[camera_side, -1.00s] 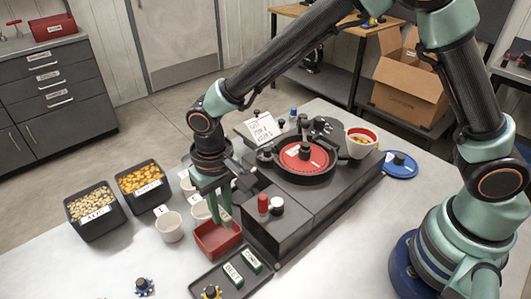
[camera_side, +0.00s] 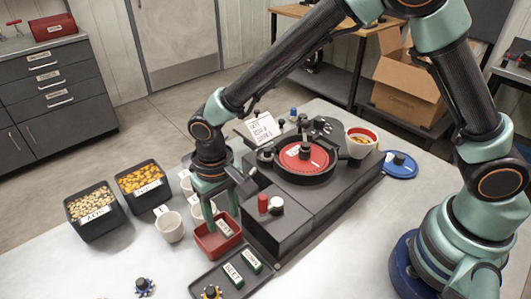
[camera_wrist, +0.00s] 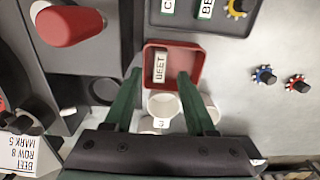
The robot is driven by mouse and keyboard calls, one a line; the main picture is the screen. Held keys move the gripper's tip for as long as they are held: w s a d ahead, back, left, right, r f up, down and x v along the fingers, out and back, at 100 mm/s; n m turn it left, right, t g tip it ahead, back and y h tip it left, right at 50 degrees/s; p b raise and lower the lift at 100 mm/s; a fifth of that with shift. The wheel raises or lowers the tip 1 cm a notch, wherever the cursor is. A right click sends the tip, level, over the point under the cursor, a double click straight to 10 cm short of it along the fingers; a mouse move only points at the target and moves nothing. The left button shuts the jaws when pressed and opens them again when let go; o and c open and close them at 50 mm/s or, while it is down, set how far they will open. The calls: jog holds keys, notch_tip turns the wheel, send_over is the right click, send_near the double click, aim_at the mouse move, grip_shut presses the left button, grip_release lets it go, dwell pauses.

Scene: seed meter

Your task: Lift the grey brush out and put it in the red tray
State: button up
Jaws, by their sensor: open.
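The red tray (camera_side: 205,247) stands in front of the dark machine; it also shows in the wrist view (camera_wrist: 198,60). Inside it lies a small greyish piece (camera_wrist: 160,67) with a white label reading BEET; it shows in the side view too (camera_side: 224,226). It looks like the grey brush, but I cannot see bristles. My gripper (camera_side: 221,213) points down over the tray, with its green fingers spread apart. In the wrist view my gripper (camera_wrist: 158,76) has nothing between its fingers, and the piece lies beyond the fingertips.
The dark machine (camera_side: 310,210) with a red disc (camera_side: 303,156) stands right of the tray. A red knob (camera_side: 263,204) is close by. White cups (camera_side: 170,228) stand left. A dark tray (camera_side: 205,286) with green labelled blocks (camera_side: 233,275) lies in front. Seed bins (camera_side: 92,222) are farther left.

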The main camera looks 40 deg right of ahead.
aim_at(225, 227)
notch_tip(225, 227, up, 12)
dwell(0.5)
jog(key=s+d+r+t, duration=0.2)
jog(key=d, duration=0.6)
jog(key=s+d+r+t, duration=0.1)
jog(key=s+d+r, duration=0.1)
jog(key=d, duration=0.6)
jog(key=s+d+r+t, duration=0.2)
jog(key=s+d+r, duration=0.1)
jog(key=d, duration=0.5)
jog(key=shift+d+r+t, duration=0.3)
jog(key=shift+d+r, duration=0.1)
jog(key=shift+r, duration=0.05)
